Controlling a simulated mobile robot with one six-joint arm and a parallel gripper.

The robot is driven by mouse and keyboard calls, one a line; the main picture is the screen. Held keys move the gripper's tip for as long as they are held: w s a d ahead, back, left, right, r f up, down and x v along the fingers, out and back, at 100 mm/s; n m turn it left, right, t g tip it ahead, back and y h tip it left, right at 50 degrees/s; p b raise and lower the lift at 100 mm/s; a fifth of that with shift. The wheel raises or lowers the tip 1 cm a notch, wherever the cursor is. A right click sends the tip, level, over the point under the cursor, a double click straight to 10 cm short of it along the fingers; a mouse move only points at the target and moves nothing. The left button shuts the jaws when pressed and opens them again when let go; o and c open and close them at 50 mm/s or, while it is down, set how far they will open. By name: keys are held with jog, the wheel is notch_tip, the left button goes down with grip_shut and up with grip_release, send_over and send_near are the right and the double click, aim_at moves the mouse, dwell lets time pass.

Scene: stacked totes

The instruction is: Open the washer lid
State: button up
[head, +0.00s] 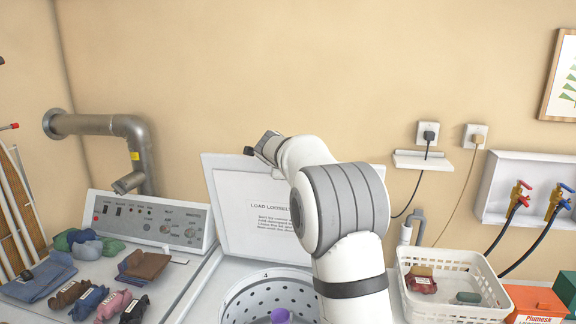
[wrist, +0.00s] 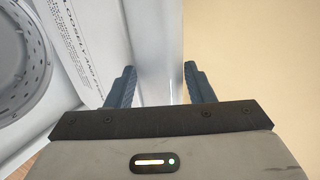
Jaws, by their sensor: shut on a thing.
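The washer lid (head: 228,208) stands raised and roughly upright behind the drum in the head view, its inner face with printed "LOAD LOOSELY" text toward me. My gripper (head: 252,151) is at the lid's top edge, and my arm covers the lid's right part. In the wrist view the two fingers of my gripper (wrist: 158,70) are on either side of the lid's edge, shut on it. The washer's open drum (head: 240,293) with its perforated wall shows below the lid. It also shows at the left of the wrist view (wrist: 42,75).
The control panel (head: 150,218) and a grey pipe (head: 132,130) are at the left. Several folded cloths (head: 40,278) lie before the panel. A white basket (head: 432,264) and an orange box (head: 537,302) stand at the right. The wall is close behind.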

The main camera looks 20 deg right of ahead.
jog(key=b+v, duration=0.1)
jog(key=v, duration=0.6)
jog(key=shift+s+a+r, duration=0.2)
jog(key=shift+s+r, duration=0.05)
jog(key=s+a+r+n+t+y+b, duration=0.3)
jog(key=s+a+r+n+t+y, duration=0.15)
jog(key=s+n, duration=0.35)
jog(key=s+a+f+n+g+y+b, duration=0.2)
jog(key=s+a+f+n+y, duration=0.2)
jog(key=s+a+f+n, duration=0.3)
jog(key=s+d+f+n+g+h, duration=0.1)
jog(key=s+d+f+n+g, duration=0.1)
jog(key=s+f, duration=0.5)
jog(key=s+d+f+n+g+h+b, duration=0.1)
jog(key=s+d+f+n+g, duration=0.1)
jog(key=s+f, duration=0.6)
jog(key=s+d+f+n+g+h+b, duration=0.1)
jog(key=s+f+n+g, duration=0.3)
jog(key=s, duration=0.9)
notch_tip(320, 180, down, 4)
jog(key=shift+s+d+r+g, duration=0.2)
jog(key=shift+s+d+g, duration=0.2)
jog(key=shift+g, duration=0.45)
